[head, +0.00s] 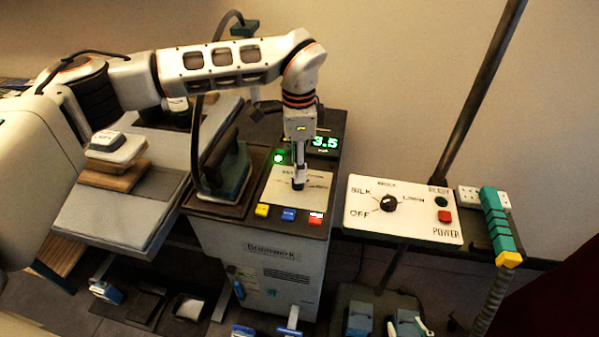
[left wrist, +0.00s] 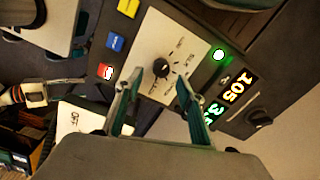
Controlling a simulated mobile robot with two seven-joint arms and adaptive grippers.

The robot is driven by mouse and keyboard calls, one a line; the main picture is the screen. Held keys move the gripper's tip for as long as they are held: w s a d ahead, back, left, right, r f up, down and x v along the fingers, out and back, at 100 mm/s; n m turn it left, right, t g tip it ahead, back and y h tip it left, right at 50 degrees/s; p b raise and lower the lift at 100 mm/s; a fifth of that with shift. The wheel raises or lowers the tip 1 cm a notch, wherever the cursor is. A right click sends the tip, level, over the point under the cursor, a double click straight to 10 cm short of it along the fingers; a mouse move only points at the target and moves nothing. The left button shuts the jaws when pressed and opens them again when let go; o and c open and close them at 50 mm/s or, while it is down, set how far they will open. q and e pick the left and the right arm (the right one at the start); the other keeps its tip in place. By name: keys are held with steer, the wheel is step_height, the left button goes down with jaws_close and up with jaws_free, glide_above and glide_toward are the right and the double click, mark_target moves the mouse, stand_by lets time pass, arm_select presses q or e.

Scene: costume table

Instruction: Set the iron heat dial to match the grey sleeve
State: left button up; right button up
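My left gripper (head: 298,186) points down over the pale dial plate (head: 318,196) on the steam station. In the left wrist view its fingers (left wrist: 158,80) are apart, with a round black dial (left wrist: 161,68) between and just beyond the tips; contact is unclear. That plate's lettering and the dial's setting are unreadable. A second black dial (head: 389,203) sits on a white panel marked SILK, LINEN and OFF; its pointer is unclear. A grey cloth-covered board (head: 105,212) is at left; I cannot pick out a separate grey sleeve. My right gripper (left wrist: 65,91) appears only small in the left wrist view.
A teal iron (head: 232,170) stands beside the dial plate. Yellow (head: 262,210), blue (head: 288,215) and red (head: 316,218) buttons line the station's front. A lit display (head: 326,142) and green lamp (head: 278,158) are behind. A teal-and-yellow handle (head: 500,225) stands at right.

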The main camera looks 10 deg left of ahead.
arm_select(q)
steer(key=shift+w+f, duration=0.1)
steer(key=shift+f, duration=2.35)
jaws_close()
